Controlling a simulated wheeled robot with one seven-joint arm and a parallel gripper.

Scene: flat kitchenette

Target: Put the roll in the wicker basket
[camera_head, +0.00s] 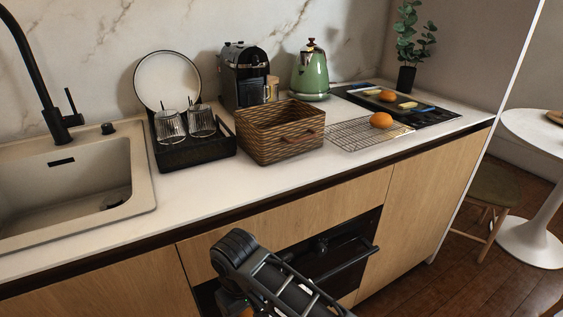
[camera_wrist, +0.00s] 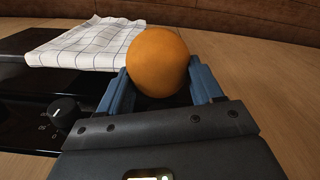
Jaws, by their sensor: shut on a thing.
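The wicker basket (camera_head: 290,147) stands upright on the counter in the head view, brown and woven. I see its inner walls, but its floor is hidden. In the wrist view, my gripper (camera_wrist: 160,78) is shut on a round orange-brown roll (camera_wrist: 157,58), one blue finger on each side. My arm shows at the bottom of the head view, in front of the cabinets and below the basket. My fingers cannot be made out there.
A wire rack (camera_head: 352,134) right of the basket bears a similar round thing (camera_head: 381,120). A black dish rack (camera_head: 190,150) with glasses stands left. A coffee machine (camera_head: 243,77) and green kettle (camera_head: 310,75) stand behind. The counter's front strip is clear. A checked cloth (camera_wrist: 85,45) shows.

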